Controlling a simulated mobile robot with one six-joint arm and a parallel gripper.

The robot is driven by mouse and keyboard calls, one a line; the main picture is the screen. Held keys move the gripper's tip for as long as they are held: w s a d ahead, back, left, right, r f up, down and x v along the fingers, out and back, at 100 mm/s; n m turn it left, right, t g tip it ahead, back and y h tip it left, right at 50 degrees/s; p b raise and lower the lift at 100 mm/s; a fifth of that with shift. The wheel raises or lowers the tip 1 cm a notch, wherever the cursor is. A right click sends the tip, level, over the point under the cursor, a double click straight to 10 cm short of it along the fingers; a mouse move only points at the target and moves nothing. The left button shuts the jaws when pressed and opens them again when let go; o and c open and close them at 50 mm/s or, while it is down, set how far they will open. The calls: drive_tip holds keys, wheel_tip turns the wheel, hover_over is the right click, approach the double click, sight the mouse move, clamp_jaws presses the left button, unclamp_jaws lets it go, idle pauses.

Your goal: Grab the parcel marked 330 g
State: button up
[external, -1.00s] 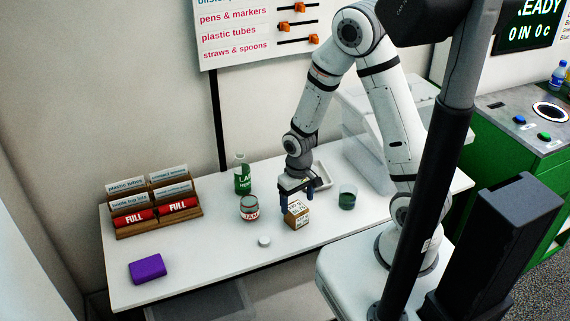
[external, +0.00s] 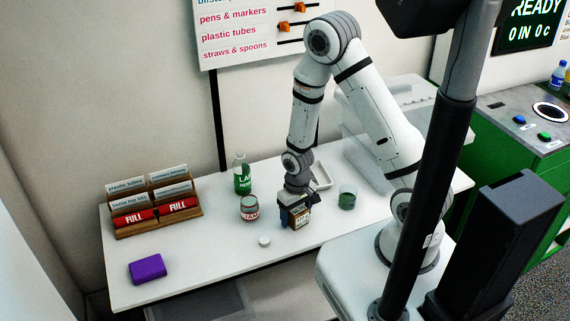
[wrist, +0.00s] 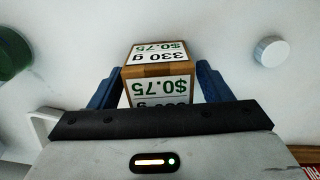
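The parcel (external: 299,217) is a small brown cardboard box on the white table, below my gripper in the external view. In the wrist view the parcel (wrist: 158,70) shows white labels reading 330 g and $0.75, upside down. My gripper (wrist: 160,85) has its two blue fingers on either side of the box. A narrow gap shows between the box and each finger, so the fingers look open around it. In the external view my gripper (external: 292,212) points down over the box, and the fingers partly hide it.
A jam jar (external: 250,208) and a green-labelled bottle (external: 242,175) stand left of the parcel. A purple block (external: 147,269) and wooden rack (external: 160,229) are farther left.

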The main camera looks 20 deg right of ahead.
drive_tip(key=c, duration=1.1)
drive_tip(key=shift+c, duration=0.2)
